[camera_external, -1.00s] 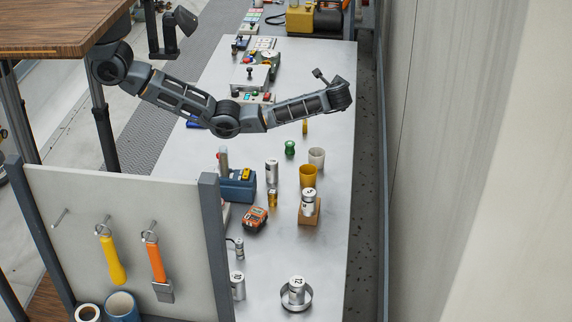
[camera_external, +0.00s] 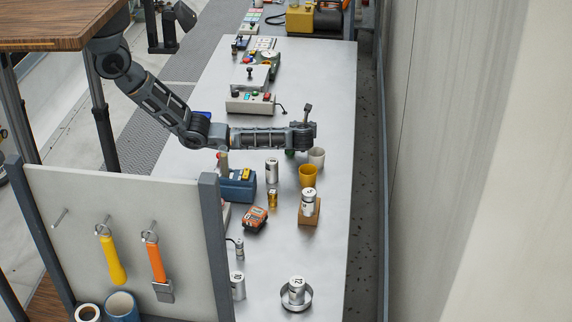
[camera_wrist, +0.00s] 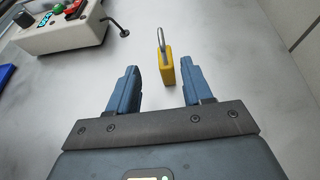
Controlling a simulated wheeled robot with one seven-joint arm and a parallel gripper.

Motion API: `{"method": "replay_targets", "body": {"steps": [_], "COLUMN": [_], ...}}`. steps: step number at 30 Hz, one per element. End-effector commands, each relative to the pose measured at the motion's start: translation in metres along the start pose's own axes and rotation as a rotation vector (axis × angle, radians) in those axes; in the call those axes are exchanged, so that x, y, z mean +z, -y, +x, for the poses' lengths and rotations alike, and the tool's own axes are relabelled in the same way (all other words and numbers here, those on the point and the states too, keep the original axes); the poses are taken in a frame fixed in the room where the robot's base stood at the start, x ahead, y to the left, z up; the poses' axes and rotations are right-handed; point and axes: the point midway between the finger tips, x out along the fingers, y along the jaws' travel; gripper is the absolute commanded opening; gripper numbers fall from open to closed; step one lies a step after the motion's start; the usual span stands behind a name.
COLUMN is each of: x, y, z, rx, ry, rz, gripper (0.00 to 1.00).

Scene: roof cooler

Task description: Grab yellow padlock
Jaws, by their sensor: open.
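The yellow padlock (camera_wrist: 163,70) with a grey shackle shows in the wrist view, apparently upright on the metal bench, just beyond the gap between my fingertips. My gripper (camera_wrist: 161,78) is open and empty, with one blue finger on each side of the gap and the padlock roughly centred between them. Neither finger appears to touch it. In the external view my arm's end (camera_external: 303,135) is low over the middle of the bench and hides the padlock. The fingers cannot be made out there.
A control box (camera_external: 250,103) with coloured buttons and a cable stands beyond my arm; it is at upper left in the wrist view (camera_wrist: 60,32). A yellow cup (camera_external: 307,176), a white cup (camera_external: 317,157) and cans stand nearer the camera. A wall (camera_external: 420,150) runs along the right.

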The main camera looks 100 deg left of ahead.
Motion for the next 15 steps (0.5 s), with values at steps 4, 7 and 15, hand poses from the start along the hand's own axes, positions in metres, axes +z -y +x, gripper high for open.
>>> {"method": "replay_targets", "body": {"steps": [4,7,15], "x": [-0.002,-0.003,-0.001], "y": [0.002,0.004,0.007], "z": [0.009,0.018,0.045], "rx": [0.001,0.001,0.001], "ry": [0.001,0.001,0.0], "rz": [-0.003,-0.003,-0.003], "gripper": [0.5,0.5,0.5]}}
